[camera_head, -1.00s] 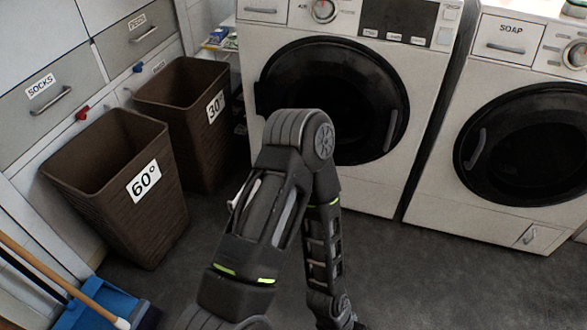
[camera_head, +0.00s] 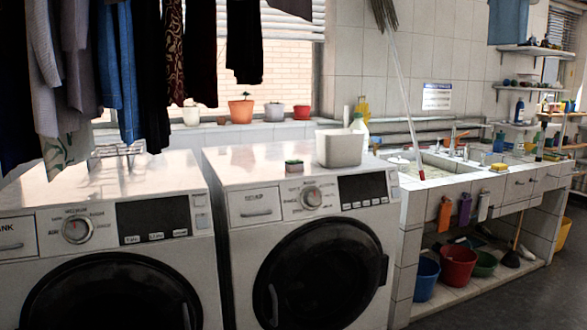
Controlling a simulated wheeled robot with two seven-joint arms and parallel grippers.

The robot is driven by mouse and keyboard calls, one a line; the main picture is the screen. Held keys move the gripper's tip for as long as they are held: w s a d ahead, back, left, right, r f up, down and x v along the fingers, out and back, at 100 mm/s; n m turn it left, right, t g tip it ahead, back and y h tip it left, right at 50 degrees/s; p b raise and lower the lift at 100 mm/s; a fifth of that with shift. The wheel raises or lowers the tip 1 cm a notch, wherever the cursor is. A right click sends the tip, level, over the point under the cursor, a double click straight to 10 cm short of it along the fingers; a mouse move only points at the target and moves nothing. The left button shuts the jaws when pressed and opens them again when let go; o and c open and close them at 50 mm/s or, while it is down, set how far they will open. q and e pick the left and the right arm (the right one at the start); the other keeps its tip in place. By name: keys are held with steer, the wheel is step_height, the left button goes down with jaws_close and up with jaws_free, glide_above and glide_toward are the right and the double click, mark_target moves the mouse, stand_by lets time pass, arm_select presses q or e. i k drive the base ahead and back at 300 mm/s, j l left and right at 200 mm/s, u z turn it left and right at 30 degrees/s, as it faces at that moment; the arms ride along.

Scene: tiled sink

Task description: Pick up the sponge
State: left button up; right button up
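A small yellow block that looks like a sponge (camera_head: 498,167) lies on the rim of the tiled sink (camera_head: 440,172) at the right. A small green-topped block (camera_head: 294,165), which may also be a sponge, sits on top of the right-hand washing machine (camera_head: 300,210); it is too small to tell. Neither of my grippers is in view, so I cannot see what they hold.
A second washing machine (camera_head: 100,230) stands at the left. A white bin (camera_head: 339,148) stands on the right-hand machine. Clothes (camera_head: 130,60) hang at upper left. Several buckets, including a red one (camera_head: 458,266), sit under the sink. Grey floor (camera_head: 500,300) shows at lower right.

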mark_target(294, 166)
steer(key=i+u, duration=0.1)
steer(key=u, duration=0.55)
steer(key=i+l+u, duration=0.35)
steer(key=i+l, duration=0.2)
steer(key=l, duration=0.15)
steer(key=i+l+u, duration=0.2)
steer(key=l, duration=0.2)
steer(key=i+l+u, duration=0.2)
steer(key=l, duration=0.25)
steer(key=i, duration=0.05)
